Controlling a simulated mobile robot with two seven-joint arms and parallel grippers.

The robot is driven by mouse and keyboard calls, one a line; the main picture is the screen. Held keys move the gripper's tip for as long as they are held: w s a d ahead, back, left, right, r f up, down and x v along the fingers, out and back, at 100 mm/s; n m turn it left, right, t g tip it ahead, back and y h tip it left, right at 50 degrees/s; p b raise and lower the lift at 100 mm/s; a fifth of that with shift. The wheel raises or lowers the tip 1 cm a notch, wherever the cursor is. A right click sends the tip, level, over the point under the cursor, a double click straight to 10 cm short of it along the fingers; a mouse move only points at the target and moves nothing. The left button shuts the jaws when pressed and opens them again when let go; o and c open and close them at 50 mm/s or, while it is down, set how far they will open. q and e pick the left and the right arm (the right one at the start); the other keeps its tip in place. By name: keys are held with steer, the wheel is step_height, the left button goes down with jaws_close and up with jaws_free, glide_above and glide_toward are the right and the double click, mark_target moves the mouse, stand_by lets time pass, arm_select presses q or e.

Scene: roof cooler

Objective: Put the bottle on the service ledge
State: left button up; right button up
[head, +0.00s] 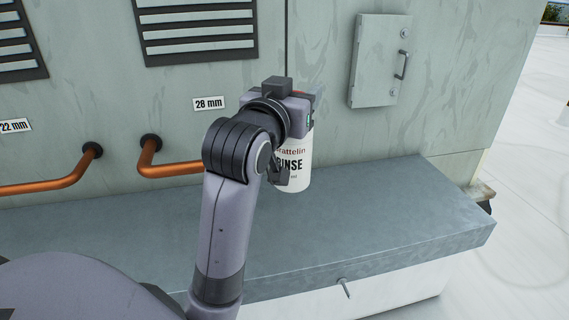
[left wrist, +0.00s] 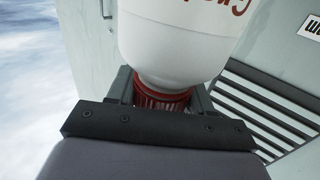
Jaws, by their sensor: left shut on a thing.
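The white bottle (head: 297,168) has dark and red lettering reading "RINSE". It is upright in the head view, partly hidden behind my left arm. My left gripper (head: 302,104) is shut on it near the top. In the left wrist view the bottle (left wrist: 180,38) shows its rounded white shoulder, and its red ribbed neck (left wrist: 160,95) lies between the fingers of the left gripper (left wrist: 158,92). The grey service ledge (head: 390,215) runs along the wall below. The bottle's base appears over the ledge top; I cannot tell if they touch. My right gripper is out of view.
Copper pipes (head: 45,187) come out of the wall at left, low over the ledge. A grey wall box with a handle (head: 378,60) hangs above the ledge at right. The ledge is bare to the right of the bottle. A small pin (head: 344,287) sticks out in front.

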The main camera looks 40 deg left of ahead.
mark_target(295, 164)
arm_select(q)
step_height(295, 164, down, 14)
steer(key=shift+r+b, duration=0.15)
steer(key=shift+b, duration=1.05)
steer(key=shift+f, duration=0.2)
steer(key=o, duration=1.3)
steer(key=shift+r, duration=0.2)
